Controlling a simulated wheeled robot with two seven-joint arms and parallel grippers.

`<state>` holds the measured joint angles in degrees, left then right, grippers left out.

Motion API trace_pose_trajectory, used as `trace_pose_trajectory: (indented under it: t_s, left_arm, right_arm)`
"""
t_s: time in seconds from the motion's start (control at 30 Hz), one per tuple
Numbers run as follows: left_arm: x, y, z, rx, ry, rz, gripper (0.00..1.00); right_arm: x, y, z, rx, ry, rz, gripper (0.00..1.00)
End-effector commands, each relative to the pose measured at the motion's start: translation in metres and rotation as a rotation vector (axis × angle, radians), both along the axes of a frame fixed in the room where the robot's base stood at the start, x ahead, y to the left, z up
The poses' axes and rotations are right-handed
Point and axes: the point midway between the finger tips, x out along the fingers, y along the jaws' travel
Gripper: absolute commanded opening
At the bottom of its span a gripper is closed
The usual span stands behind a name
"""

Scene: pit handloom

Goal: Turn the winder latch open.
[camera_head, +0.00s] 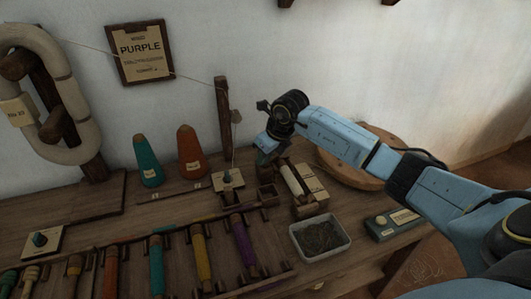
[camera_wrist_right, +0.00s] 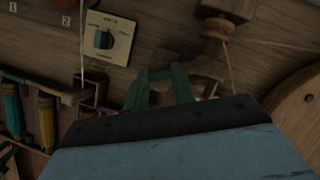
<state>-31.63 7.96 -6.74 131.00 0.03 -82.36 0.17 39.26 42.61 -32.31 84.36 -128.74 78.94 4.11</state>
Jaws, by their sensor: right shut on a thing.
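My right gripper (camera_head: 267,158) reaches down from the upper right over the wooden winder (camera_head: 306,208) with its pale roll. In the right wrist view, its two dark green fingers (camera_wrist_right: 163,76) stand close together in front of brown wooden parts. It is shut on a small piece of the winder, which looks like the latch. The fingers and the arm hide most of this piece, so its turn angle cannot be told. My left gripper is not in view.
A dial plate (camera_head: 228,180) lies left of the winder; it also shows in the right wrist view (camera_wrist_right: 105,38). A tray of dark bits (camera_head: 343,247) and a grey-green box (camera_head: 394,223) stand in front. Orange (camera_head: 190,153) and teal (camera_head: 147,163) cones stand left.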

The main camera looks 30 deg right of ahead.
Motion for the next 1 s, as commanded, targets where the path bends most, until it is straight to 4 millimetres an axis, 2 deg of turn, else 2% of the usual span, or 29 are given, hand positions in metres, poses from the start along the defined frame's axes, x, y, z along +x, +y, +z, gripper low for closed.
trace_pose_trajectory:
  t_s: [0.23, 0.5, 0.87, 1.0]
  left_arm:
    - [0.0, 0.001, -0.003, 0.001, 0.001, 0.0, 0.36]
    - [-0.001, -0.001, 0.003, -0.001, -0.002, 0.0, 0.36]
    - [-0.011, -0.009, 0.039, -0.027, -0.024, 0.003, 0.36]
    - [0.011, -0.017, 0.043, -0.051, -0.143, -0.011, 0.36]
  right_arm:
    - [0.001, -0.003, 0.001, -0.002, -0.001, 0.23, 0.03]
    - [0.003, -0.004, 0.001, 0.0, -0.002, 0.486, 0.03]
    - [0.004, -0.004, 0.0, 0.0, -0.002, 0.808, 0.03]
    - [0.005, -0.005, 0.0, -0.002, -0.002, 0.909, 0.03]
